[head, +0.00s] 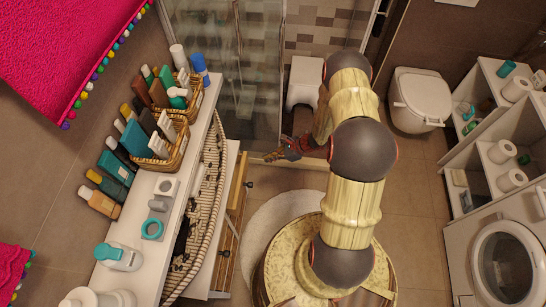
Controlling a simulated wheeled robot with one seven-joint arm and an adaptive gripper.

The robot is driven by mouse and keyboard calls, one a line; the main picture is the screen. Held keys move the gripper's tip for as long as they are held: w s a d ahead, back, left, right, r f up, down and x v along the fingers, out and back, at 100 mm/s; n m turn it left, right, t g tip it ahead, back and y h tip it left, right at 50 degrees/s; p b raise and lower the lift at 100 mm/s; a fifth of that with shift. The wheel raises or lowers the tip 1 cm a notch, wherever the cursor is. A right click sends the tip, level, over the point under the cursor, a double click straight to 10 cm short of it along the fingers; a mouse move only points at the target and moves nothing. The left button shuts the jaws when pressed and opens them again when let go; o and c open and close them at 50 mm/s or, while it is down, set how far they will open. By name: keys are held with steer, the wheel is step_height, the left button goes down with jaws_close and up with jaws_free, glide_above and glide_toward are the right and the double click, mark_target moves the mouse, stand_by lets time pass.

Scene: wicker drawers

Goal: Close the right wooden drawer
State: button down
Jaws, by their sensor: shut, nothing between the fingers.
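A wooden drawer front (238,183) with a dark knob juts out from under the right edge of the long white counter unit. It appears pulled out. A second wooden front (226,243) with a dark knob lies below it in the head view. The counter hides most of both drawers, so how far each is open is hard to tell. My gripper (273,156) is small and dark in the head view, to the upper right of the upper drawer front. It is shut and empty, and appears apart from the drawer.
The counter (143,212) carries wicker baskets (178,152) of bottles, with a woven basket (208,195) along its right side. A glass shower screen (235,70) stands behind. A toilet (417,100), shelves (490,148) and a washing machine (503,262) stand at the right. Tiled floor (415,215) is clear between.

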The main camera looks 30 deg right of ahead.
mark_target(246, 161)
steer(key=shift+w+a+f+b, duration=0.25)
steer(key=shift+w+a+f, duration=0.4)
steer(key=shift+a, duration=0.35)
steer(key=shift+w+a+f+b, duration=0.3)
steer(key=shift+w+a+f, duration=0.15)
steer(key=shift+w+a, duration=0.45)
steer(key=shift+w+a+f+b, duration=0.25)
steer(key=shift+w+a+f, duration=0.35)
steer(key=shift+a, duration=0.5)
steer(key=shift+w+a+b, duration=0.45)
steer(key=shift+w+a, duration=0.35)
steer(key=shift+a, duration=0.3)
